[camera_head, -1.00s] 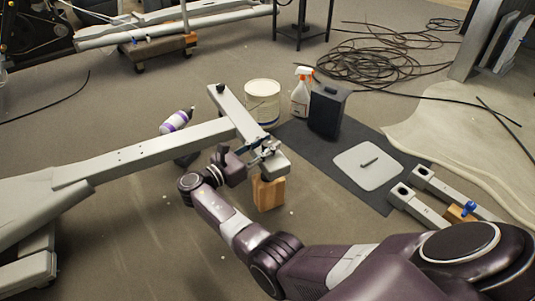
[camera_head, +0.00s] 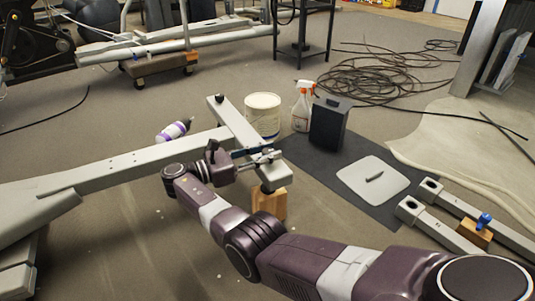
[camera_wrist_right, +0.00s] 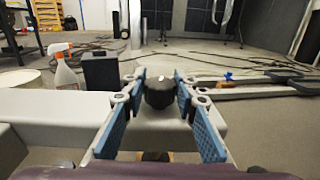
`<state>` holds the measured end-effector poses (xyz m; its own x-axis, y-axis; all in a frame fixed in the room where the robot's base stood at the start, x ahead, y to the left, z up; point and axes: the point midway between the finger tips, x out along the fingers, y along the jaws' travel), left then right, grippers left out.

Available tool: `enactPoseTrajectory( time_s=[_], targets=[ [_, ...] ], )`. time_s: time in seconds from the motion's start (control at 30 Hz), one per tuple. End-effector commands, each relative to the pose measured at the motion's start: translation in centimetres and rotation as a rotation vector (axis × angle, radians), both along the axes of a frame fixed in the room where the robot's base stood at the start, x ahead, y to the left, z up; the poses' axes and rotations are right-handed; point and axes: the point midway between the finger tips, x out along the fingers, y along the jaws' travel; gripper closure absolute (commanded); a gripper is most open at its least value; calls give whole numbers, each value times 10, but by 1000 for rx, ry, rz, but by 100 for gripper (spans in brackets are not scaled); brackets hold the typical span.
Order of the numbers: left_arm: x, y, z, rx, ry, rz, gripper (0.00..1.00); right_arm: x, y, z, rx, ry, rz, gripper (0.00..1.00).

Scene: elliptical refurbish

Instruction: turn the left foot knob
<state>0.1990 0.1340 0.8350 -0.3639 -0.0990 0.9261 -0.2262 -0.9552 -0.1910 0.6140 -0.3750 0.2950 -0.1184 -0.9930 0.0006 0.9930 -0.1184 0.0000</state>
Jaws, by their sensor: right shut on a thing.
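The grey crossbar (camera_head: 243,135) of the frame stands at the end of a long grey beam (camera_head: 130,168). A black knob (camera_wrist_right: 159,92) on the crossbar's near end shows in the right wrist view, between my finger pads. Another black knob (camera_head: 220,98) sits on the crossbar's far end. My right gripper (camera_head: 268,157) is at the near end of the crossbar. In the right wrist view my right gripper (camera_wrist_right: 160,84) has its two blue-padded fingers on either side of the knob, shut on it. In the head view the gripped knob is mostly hidden by the fingers. My left gripper is out of view.
A wooden block (camera_head: 270,203) stands under the crossbar's near end. A white bucket (camera_head: 262,115), spray bottle (camera_head: 301,108) and black box (camera_head: 329,124) stand beyond it. A purple-and-white bottle (camera_head: 174,130) is behind the beam. A dark mat (camera_head: 315,160) lies to the right.

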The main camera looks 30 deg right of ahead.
Motion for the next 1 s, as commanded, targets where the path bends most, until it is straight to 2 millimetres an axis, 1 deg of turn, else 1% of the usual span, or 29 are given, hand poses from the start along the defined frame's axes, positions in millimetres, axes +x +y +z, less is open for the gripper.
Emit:
enactPoseTrajectory(
  time_s=[0.13, 0.17, 0.3, 0.57, 0.67, 0.77, 0.87, 1.0],
  targets=[
    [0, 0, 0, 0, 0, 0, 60, 0, -2, 0, 0, 0, -2, 98],
    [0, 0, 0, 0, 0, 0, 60, -1, -2, 0, 0, 0, -2, 71],
    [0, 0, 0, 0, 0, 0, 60, 0, -1, 0, 0, 1, -2, 56],
    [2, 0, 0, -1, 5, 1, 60, 0, -1, 0, 0, 0, 0, 55],
    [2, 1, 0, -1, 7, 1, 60, 0, -1, 3, 0, -1, 0, 55],
    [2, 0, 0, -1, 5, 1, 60, 0, -1, 10, 0, -3, -1, 55],
    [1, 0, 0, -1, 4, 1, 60, 0, -1, 23, -1, -5, 0, 55],
    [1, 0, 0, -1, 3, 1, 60, 0, -2, 50, -1, -6, -1, 55]
  ],
)
